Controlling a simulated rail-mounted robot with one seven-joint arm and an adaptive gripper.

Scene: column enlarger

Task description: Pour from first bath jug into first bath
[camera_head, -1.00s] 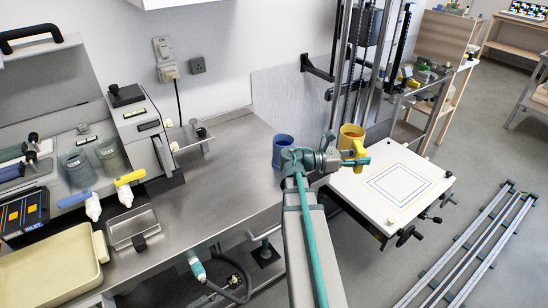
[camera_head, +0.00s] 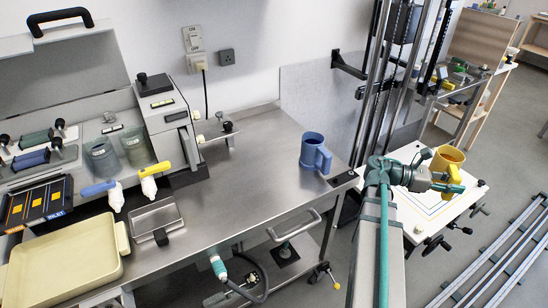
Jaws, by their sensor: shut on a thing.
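A yellow jug (camera_head: 446,161) is held at the right, over a white board (camera_head: 425,207) with coloured line frames. My gripper (camera_head: 455,179) is shut on the jug, at its handle side. The jug looks roughly upright, and its inside looks orange-brown; I cannot tell how full it is. A blue jug (camera_head: 315,152) stands upright on the right end of the steel bench, its handle to the right. A cream tray (camera_head: 62,262) lies at the bench's lower left. No label shows which jug or vessel is the first bath's.
The steel bench (camera_head: 235,190) is clear between the processor and the blue jug. Two clear beakers (camera_head: 101,158) stand in the processor at left. Tall metal columns (camera_head: 385,90) rise behind the board. Rails (camera_head: 500,260) lie on the floor at right.

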